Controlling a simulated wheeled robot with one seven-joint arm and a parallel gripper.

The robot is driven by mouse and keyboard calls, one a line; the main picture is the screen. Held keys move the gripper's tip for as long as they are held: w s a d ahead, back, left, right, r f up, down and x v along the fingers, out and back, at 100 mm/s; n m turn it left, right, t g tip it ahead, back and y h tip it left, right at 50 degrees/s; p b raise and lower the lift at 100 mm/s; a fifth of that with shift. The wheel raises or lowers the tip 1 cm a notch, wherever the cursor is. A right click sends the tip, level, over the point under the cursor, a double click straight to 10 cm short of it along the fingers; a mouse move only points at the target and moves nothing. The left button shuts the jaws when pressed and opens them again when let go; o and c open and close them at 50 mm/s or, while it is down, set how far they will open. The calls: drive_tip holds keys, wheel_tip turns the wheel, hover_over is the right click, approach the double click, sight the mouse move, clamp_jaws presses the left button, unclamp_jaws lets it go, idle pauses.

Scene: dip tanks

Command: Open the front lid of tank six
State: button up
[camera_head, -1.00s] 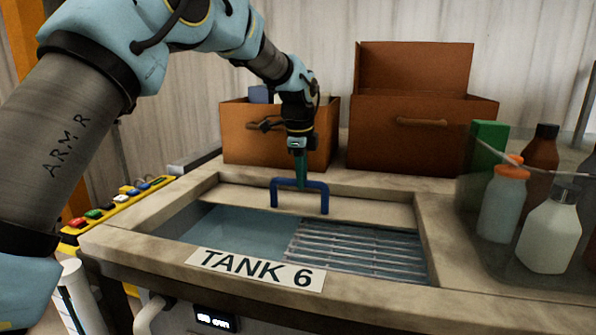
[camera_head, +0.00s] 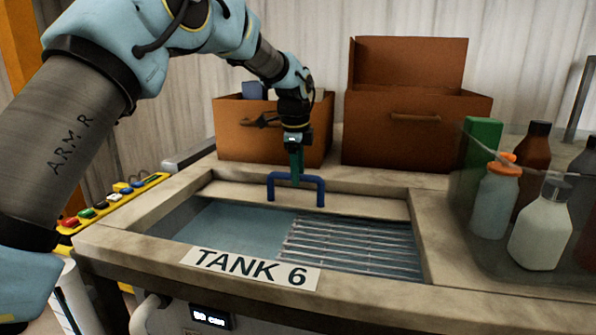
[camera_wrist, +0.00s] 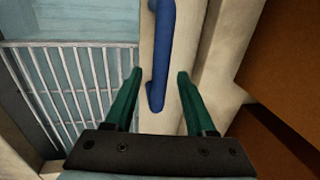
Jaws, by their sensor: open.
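Tank six (camera_head: 365,191) has a "TANK 6" label (camera_head: 250,268) on its front rim. Its front opening is uncovered, showing blue-grey liquid (camera_head: 235,233) and a metal grate (camera_head: 350,246). A pale lid panel (camera_head: 365,207) with an upright blue handle (camera_head: 312,184) lies along the opening's far side. My gripper (camera_head: 295,183) points down at the handle's crossbar. In the wrist view, the open fingers of my gripper (camera_wrist: 159,72) lie on either side of the blue handle (camera_wrist: 161,55), with gaps visible.
Two brown boxes, left (camera_head: 235,145) and right (camera_head: 400,145), stand behind the tank. Several bottles, one with an orange cap (camera_head: 493,200), stand in a clear-walled holder on the right. A yellow button panel (camera_head: 110,208) is at the left. The space above the opening is clear.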

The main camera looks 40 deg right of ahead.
wheel_tip(320, 180, up, 11)
drive_tip(key=s+a+b, duration=0.1)
drive_tip(key=b, duration=0.1)
drive_tip(key=shift+a+f+b, duration=0.2)
drive_tip(key=shift+a+b, duration=0.2)
drive_tip(key=shift+s, duration=0.1)
idle(0.3)
